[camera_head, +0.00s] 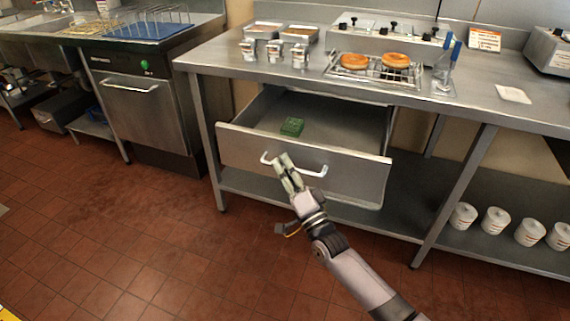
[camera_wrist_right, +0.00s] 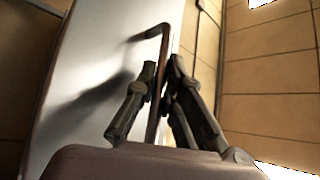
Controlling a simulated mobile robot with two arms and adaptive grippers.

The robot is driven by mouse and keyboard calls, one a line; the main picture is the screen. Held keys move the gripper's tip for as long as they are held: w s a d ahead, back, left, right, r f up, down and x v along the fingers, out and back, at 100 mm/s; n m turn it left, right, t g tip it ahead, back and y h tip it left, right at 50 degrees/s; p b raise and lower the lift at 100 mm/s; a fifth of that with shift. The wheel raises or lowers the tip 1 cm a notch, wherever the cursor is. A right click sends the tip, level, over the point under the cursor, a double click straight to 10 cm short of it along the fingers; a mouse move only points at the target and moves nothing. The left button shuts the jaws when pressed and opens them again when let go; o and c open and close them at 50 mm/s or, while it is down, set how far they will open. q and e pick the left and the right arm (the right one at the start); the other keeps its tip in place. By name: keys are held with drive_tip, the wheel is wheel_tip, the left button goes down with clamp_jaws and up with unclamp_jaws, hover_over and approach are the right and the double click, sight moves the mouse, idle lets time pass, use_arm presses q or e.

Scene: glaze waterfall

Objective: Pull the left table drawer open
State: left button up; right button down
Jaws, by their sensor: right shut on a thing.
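The left table drawer (camera_head: 345,172) is a steel drawer under the table, and it stands pulled out with its inside showing. My left gripper is not in view.
The steel table (camera_head: 300,78) carries small containers, a wire rack (camera_head: 345,75) with two donuts, and a control box (camera_head: 385,45). White tubs (camera_head: 495,220) stand on the lower shelf at right. A dishwasher (camera_head: 135,105) stands at left. The tiled floor (camera_head: 130,230) in front is clear.

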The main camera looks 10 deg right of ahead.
drive_tip(key=shift+f, duration=0.15)
drive_tip(key=c, duration=2)
unclamp_jaws()
drive_tip(key=shift+d, duration=0.1)
drive_tip(key=shift+o, duration=0.2)
drive_tip(key=v, duration=1.2)
